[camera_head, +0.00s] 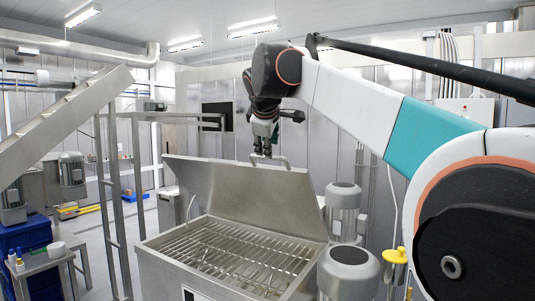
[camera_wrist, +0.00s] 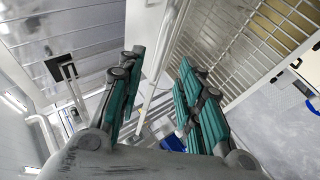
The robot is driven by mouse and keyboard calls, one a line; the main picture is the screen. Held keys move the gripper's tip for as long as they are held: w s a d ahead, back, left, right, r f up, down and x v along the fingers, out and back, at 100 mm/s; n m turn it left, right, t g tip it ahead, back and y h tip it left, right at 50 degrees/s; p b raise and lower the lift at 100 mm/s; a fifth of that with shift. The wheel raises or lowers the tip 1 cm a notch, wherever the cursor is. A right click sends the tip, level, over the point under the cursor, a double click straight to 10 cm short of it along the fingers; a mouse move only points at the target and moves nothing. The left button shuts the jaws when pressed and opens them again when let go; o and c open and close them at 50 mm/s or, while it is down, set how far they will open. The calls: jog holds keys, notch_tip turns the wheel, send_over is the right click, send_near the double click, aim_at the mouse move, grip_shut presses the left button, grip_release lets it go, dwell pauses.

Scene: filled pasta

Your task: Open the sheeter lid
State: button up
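The sheeter is a steel box (camera_head: 160,262) in the lower middle of the head view, with a bar grid (camera_head: 240,255) inside. Its lid (camera_head: 245,190) stands raised and tilted up at the back, so the grid is exposed. A bent tube handle (camera_head: 270,157) sits at the lid's top edge. My gripper (camera_head: 264,152) points down right at this handle; whether it touches cannot be told. In the wrist view my gripper's teal fingers (camera_wrist: 157,85) are spread apart, with the lid's pale edge (camera_wrist: 146,40) showing between them. The grid also shows in the wrist view (camera_wrist: 262,40).
Steel cylinders (camera_head: 347,270) stand close at the sheeter's right. A sloped conveyor (camera_head: 65,115) and steel frame posts (camera_head: 110,210) stand at the left. A small side table (camera_head: 42,264) with bottles stands at the lower left. Open floor (camera_head: 135,215) lies behind the posts.

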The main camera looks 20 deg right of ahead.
jog(key=v, duration=0.3)
jog(key=shift+s, duration=0.15)
dwell(0.3)
jog(key=s+a+f+m+y+b, duration=0.1)
jog(key=s+a+f+m+b, duration=0.2)
jog(key=s+f+b, duration=0.8)
jog(key=s+a+f+m+g+y+b, duration=0.1)
jog(key=s+f+b, duration=1.1)
jog(key=f, duration=3)
jog(key=s+a+f+m+g+y+b, duration=0.1)
jog(key=s+a+f+m+b, duration=0.4)
jog(key=f, duration=2.2)
jog(key=s+a+y+b, duration=0.1)
jog(key=s+a+b, duration=0.1)
jog(key=s+b, duration=0.4)
jog(key=shift+s+a+b, duration=0.25)
jog(key=shift+s+b, duration=0.15)
jog(key=shift+b, duration=2.3)
jog(key=shift+d, duration=0.15)
